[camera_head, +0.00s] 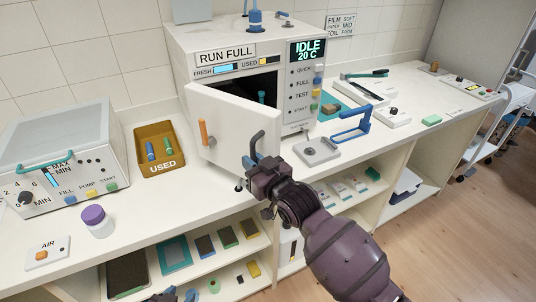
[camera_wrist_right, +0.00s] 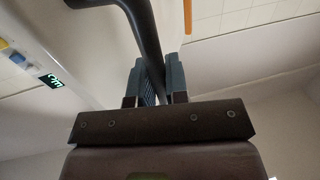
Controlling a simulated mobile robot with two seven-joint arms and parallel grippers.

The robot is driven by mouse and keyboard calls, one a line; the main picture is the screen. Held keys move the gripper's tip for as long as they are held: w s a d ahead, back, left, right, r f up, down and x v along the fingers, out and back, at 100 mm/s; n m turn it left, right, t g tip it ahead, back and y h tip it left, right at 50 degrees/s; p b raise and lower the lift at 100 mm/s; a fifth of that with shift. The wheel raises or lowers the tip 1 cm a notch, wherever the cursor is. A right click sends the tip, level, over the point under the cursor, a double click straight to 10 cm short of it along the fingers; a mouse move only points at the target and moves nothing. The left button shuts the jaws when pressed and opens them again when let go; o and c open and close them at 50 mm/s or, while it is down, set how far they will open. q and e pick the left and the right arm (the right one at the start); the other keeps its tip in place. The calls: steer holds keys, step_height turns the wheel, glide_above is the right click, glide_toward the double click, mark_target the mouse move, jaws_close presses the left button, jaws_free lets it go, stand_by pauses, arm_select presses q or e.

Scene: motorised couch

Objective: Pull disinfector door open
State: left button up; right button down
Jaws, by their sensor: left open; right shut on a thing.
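The disinfector (camera_head: 200,48) is a white box on the counter with a RUN FULL label and a display reading IDLE 20 C. Its white door (camera_head: 228,112) stands partly open, swung out toward me, with the dark chamber showing behind it. The door carries a dark grey curved handle (camera_head: 256,141) and an orange lever (camera_head: 203,132). My right gripper (camera_head: 259,162) is shut on the grey handle; the right wrist view shows the handle (camera_wrist_right: 143,35) between the blue fingers (camera_wrist_right: 155,78). My left gripper (camera_head: 178,294) is open at the bottom edge, mostly cut off, away from the door.
A brown USED tray (camera_head: 181,167) and a lidded machine (camera_head: 70,125) stand left of the door. A purple-capped jar (camera_head: 97,221) is near the front edge. A blue-handled device (camera_head: 318,151) stands to the right. Open shelves (camera_head: 196,271) lie below the counter.

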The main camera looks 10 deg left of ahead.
steer(key=c, duration=1.1)
jaws_free()
steer(key=shift+s+f, duration=0.15)
steer(key=shift+s, duration=0.05)
steer(key=shift+c, duration=0.2)
steer(key=shift+a, duration=0.1)
steer(key=s+d+b, duration=0.1)
steer(key=s+d, duration=0.1)
steer(key=d, duration=1)
steer(key=shift+s+d, duration=0.25)
steer(key=shift+d, duration=0.1)
